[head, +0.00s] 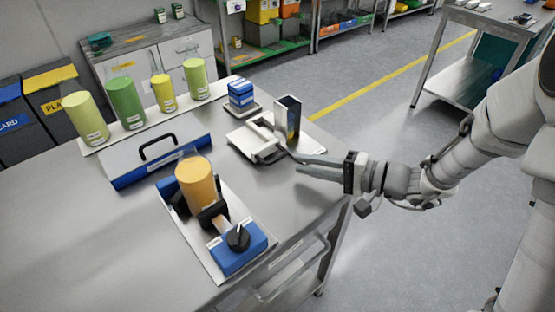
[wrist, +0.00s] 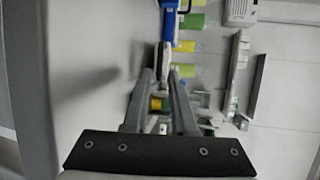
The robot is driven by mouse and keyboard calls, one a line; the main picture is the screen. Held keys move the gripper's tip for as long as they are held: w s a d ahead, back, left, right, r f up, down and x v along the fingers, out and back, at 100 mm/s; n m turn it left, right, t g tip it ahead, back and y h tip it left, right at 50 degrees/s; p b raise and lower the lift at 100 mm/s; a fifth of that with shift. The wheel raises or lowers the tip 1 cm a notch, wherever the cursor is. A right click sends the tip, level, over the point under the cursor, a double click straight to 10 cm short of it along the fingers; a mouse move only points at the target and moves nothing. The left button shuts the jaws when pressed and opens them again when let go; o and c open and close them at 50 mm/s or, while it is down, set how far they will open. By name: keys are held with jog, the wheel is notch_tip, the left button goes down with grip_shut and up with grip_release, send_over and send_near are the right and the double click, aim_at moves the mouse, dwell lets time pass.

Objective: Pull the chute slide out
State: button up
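A flat pale plate with a light bar handle (head: 270,154) lies at the right edge of the steel table and looks like the chute slide. An upright dark open box (head: 288,118) with a coloured front stands at its right end. I cannot tell how far the slide sits in or out. The fingers show apart in the wrist view (wrist: 161,72), with no object clearly held. Contact with the handle is not visible.
The filler with an orange cylinder (head: 196,182) and black knob (head: 238,238) stands in front. A blue-edged panel (head: 160,160) with a black handle lies behind it. Green and yellow cylinders (head: 126,102) line the back. A blue stack (head: 241,92) stands behind the slide. Open floor lies right.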

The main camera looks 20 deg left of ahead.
aim_at(279, 159)
jog(key=x, duration=0.7)
jog(key=shift+w+a+b, duration=0.1)
jog(key=shift+a+b, duration=0.15)
jog(key=shift+b, duration=0.1)
grip_shut()
dwell(1.0)
